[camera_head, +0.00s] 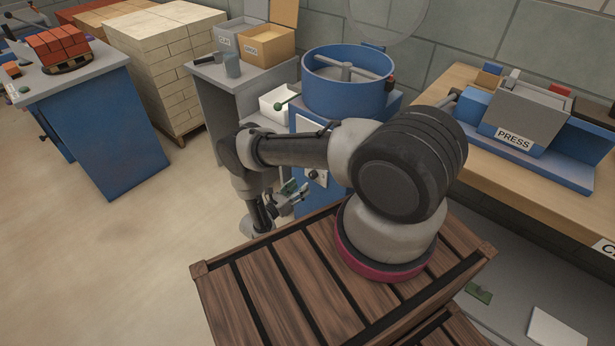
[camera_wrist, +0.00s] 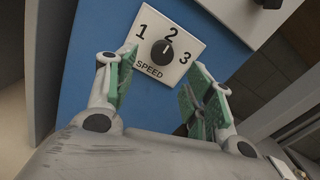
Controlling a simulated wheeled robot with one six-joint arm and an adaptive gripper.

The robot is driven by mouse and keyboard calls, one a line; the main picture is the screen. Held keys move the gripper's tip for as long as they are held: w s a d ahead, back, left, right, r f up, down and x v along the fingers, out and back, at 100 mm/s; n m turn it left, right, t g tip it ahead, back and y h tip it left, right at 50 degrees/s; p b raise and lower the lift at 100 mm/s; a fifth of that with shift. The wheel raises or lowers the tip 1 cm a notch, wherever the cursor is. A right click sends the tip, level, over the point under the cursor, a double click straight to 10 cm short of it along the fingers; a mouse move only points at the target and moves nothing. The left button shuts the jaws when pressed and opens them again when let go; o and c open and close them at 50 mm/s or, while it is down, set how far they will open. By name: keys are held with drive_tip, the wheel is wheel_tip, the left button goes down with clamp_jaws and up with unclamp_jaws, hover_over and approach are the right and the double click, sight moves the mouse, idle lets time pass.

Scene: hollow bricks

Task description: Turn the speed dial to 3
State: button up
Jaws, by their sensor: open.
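The speed dial (camera_wrist: 162,52) is a round black knob on a white plate (camera_wrist: 148,77) marked 1, 2, 3 and SPEED. The plate is on the blue front of the mixer (camera_head: 305,126). The knob's small pale mark seems to point toward the 2. In the head view the dial (camera_head: 313,174) shows just past my gripper. My gripper (camera_wrist: 158,88) is open and empty, its green-padded fingers spread to either side below the dial in the wrist view, apart from the knob. In the head view my gripper (camera_head: 291,194) is in front of the blue panel.
The mixer's blue drum (camera_head: 345,97) stands above the panel. A slatted wooden crate (camera_head: 290,290) is in front. A bench with a press (camera_head: 530,112) is at right. The floor at left is clear.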

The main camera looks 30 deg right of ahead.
drive_tip(key=x, duration=0.7)
drive_tip(key=shift+d, duration=0.25)
drive_tip(key=shift+c, duration=0.4)
drive_tip(key=c, duration=0.9)
